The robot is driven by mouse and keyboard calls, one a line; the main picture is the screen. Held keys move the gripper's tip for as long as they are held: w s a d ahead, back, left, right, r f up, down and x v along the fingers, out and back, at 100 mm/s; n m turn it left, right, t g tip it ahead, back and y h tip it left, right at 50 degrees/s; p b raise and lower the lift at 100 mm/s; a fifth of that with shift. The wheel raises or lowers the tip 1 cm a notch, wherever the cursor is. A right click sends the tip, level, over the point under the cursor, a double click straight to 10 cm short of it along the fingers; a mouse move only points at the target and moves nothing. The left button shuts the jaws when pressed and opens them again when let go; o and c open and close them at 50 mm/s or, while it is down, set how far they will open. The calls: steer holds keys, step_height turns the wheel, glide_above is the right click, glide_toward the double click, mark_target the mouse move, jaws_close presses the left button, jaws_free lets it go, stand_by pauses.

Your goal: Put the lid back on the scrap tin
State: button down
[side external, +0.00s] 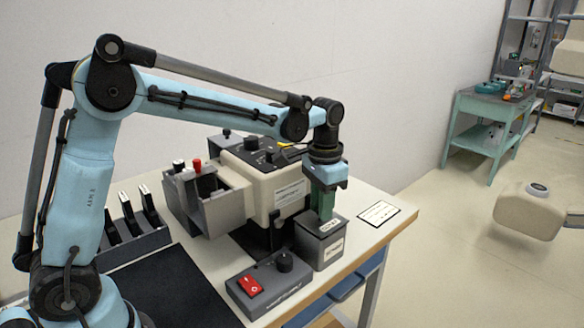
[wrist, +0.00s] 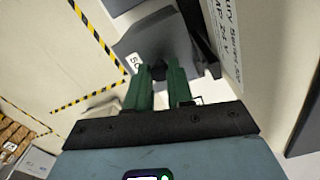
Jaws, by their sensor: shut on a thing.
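The scrap tin (side external: 308,252) is a grey square box with a white label, standing near the right front edge of the table. Its grey lid (side external: 318,218), with a small label, is at the top of the tin. In the side view I cannot tell whether a thin gap lies between them. My gripper (side external: 325,214) points down over the tin, its green fingers shut on the lid. The wrist view shows the grey lid (wrist: 152,42) beyond the fingertips (wrist: 160,72). The fingers largely hide the place they grip, and the tin's opening is not visible.
A cream machine (side external: 262,178) with a grey hopper stands just left of the tin. A control box (side external: 270,285) with a red switch is in front. A white card (side external: 379,213) lies to the right. A black mat (side external: 165,285) and tool rack (side external: 135,245) are at left.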

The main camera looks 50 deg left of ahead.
stand_by(0.3)
steer(key=c, duration=0.9)
jaws_free()
steer(key=shift+o, duration=0.2)
steer(key=o, duration=0.4)
steer(key=shift+r, duration=0.1)
steer(key=shift+r, duration=3.35)
